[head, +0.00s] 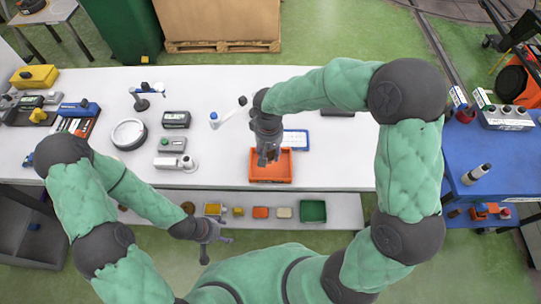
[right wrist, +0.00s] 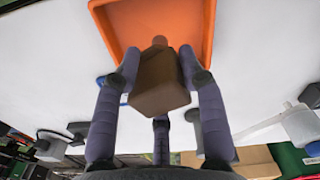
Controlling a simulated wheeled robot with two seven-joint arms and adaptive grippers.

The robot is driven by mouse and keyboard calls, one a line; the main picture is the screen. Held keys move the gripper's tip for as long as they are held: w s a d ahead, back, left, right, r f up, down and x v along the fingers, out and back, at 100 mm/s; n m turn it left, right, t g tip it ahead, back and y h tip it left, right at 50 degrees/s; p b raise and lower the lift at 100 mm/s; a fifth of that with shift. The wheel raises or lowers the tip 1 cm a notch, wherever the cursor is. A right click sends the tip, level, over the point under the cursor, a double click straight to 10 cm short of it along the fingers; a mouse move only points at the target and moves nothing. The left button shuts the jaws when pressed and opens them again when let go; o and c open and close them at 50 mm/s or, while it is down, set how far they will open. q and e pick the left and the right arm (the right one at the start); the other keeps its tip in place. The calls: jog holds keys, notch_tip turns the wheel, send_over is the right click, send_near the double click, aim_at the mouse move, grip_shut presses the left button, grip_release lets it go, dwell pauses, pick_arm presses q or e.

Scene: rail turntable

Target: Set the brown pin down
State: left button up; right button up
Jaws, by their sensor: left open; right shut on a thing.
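The brown pin (right wrist: 160,85) shows in the right wrist view as a block with a smaller rounded end, held between the fingers. My right gripper (right wrist: 165,82) is shut on it. In the head view my right gripper (head: 267,157) points down over the orange tray (head: 284,179) on the white table. The pin is mostly hidden there by the fingers. The tray also shows in the right wrist view (right wrist: 203,22), beyond the pin. I cannot tell whether the pin touches it. My left gripper (head: 218,243) is open and empty, in front of the table's lower shelf.
A blue-framed card (head: 295,140) lies just behind the tray. The white table (head: 335,170) is clear to the tray's right. The lower shelf (head: 340,208) holds several small bins.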

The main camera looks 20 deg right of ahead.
aim_at(270, 155)
jog(key=shift+w+d+f+b, duration=0.15)
jog(key=shift+f+b, duration=0.05)
jog(key=shift+f, duration=0.8)
jog(key=shift+w+d+f+b, duration=0.15)
jog(key=shift+f, duration=0.85)
jog(key=shift+f, duration=0.15)
jog(key=o, duration=1.3)
jog(key=shift+r, duration=0.4)
notch_tip(270, 155, up, 12)
jog(key=shift+f+p, duration=0.25)
jog(key=shift+p, duration=0.8)
